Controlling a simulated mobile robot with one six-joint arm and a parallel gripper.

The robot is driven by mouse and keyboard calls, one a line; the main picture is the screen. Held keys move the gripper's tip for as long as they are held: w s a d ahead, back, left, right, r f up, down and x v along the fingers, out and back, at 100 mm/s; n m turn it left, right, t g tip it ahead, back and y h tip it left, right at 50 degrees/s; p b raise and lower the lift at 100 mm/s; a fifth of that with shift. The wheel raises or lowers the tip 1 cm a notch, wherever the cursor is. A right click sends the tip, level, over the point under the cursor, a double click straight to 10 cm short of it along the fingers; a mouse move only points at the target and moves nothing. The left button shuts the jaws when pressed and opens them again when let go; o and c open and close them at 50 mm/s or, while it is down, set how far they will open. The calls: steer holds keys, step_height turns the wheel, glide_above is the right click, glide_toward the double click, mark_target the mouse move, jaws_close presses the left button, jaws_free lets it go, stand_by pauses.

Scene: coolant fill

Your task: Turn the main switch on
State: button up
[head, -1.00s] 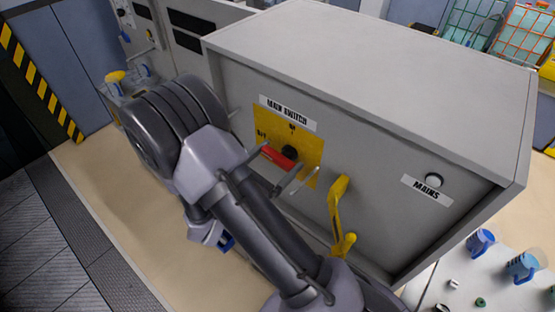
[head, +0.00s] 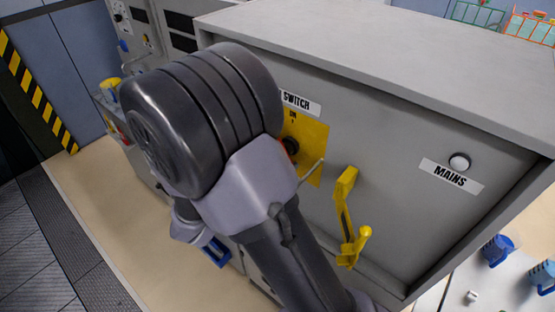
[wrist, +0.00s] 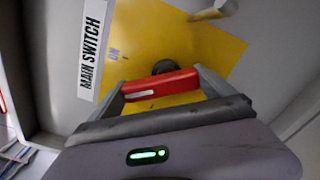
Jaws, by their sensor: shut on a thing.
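The main switch sits on a yellow plate (head: 316,150) on the grey cabinet front. Its label (head: 300,103) is partly covered by my arm in the head view. In the wrist view the red switch handle (wrist: 172,84) lies between the fingers of my gripper (wrist: 160,88), which is shut on it. The black hub (wrist: 163,66) shows just behind the handle. The "ON" mark (wrist: 113,55) is visible on the plate. The "OFF" mark is hidden, and I cannot tell exactly where the handle points. The round MAINS lamp (head: 459,162) looks white and unlit.
A yellow lever (head: 347,215) sticks out from the cabinet front (head: 400,150), right of the switch. Blue mugs (head: 497,250) and small parts stand on a white surface at the lower right. Open floor lies at the left.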

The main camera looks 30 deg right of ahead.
steer(key=m+b, duration=0.4)
steer(key=b, duration=0.1)
steer(key=shift+s+f, duration=0.2)
steer(key=m+b, duration=0.2)
steer(key=b, duration=0.1)
steer(key=shift+s+d+r+m, duration=0.1)
steer(key=shift+s+r+m, duration=0.1)
steer(key=shift+m, duration=0.2)
steer(key=shift+r, duration=0.1)
steer(key=o, duration=1.1)
steer(key=shift+c, duration=0.2)
steer(key=p+v, duration=0.1)
steer(key=v, duration=1.6)
steer(key=shift+a+p, duration=0.2)
steer(key=shift+p, duration=0.15)
